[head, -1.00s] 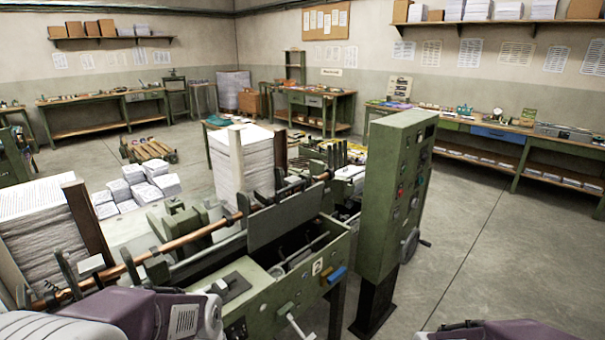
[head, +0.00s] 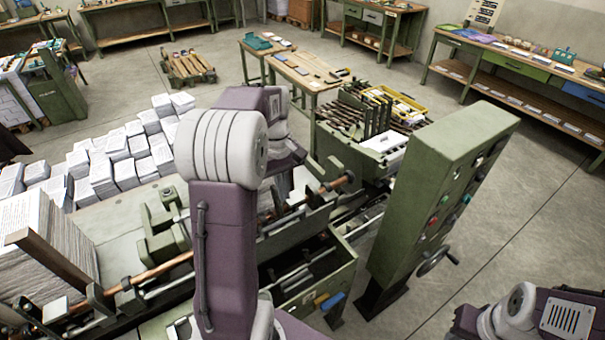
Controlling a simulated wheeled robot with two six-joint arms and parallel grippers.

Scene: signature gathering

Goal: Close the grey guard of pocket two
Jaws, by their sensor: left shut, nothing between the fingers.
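My left arm rises across the middle and bends over towards the guard. My left gripper (head: 287,190) is shut and empty near the guard's upper left; its fingertips are mostly hidden, and I cannot tell whether it touches the guard. My right gripper is out of frame; only its arm shows at lower right.
A green control cabinet (head: 437,200) with a handwheel stands close right of the pocket. A paper stack (head: 45,240) with a wooden board stands at left. Several paper bundles (head: 130,150) lie behind. Open floor lies right of the cabinet.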

